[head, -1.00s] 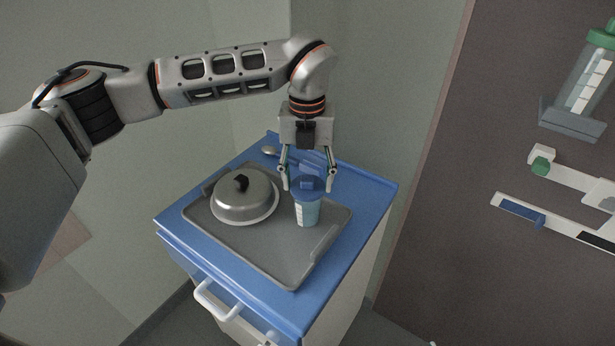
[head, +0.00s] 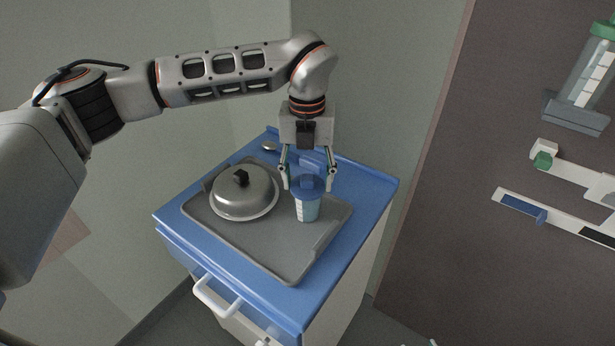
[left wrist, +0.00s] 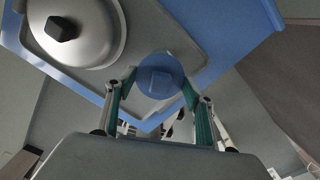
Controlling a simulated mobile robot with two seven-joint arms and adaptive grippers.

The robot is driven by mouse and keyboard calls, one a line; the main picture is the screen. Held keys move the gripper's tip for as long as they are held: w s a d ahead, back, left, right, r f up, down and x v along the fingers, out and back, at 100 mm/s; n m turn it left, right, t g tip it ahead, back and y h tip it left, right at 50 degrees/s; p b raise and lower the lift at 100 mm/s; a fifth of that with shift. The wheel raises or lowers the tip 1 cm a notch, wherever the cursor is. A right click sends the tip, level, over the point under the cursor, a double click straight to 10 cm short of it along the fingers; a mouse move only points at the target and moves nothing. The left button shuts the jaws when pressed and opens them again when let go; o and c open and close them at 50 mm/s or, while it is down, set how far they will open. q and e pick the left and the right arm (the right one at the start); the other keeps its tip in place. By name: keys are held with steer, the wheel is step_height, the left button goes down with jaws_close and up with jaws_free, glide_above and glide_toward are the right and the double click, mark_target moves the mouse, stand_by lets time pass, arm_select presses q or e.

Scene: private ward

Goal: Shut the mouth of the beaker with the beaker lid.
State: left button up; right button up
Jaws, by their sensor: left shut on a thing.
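The beaker (head: 306,210) is a clear cup with white marks and bluish contents. It stands upright on the grey tray, right of the dome cover. The round blue beaker lid (head: 298,191) with its square knob is at the beaker's mouth; I cannot tell whether it is seated or just above. My left gripper (head: 309,186) points down, with its two fingers on either side of the lid, holding it. In the left wrist view the lid (left wrist: 147,88) lies between the fingertips (left wrist: 158,88) and hides the beaker. My right gripper is in neither view.
A metal dome cover (head: 245,194) with a black knob sits on the left of the grey tray (head: 262,247). The tray lies on a blue-topped cabinet (head: 172,222). A spoon (head: 269,147) lies behind. Wall fixtures (head: 572,180) are at the right.

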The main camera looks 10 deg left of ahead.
arm_select(q)
steer(key=shift+f, duration=0.15)
steer(key=o, duration=1.3)
step_height(320, 180, up, 16)
steer(key=p, duration=0.3)
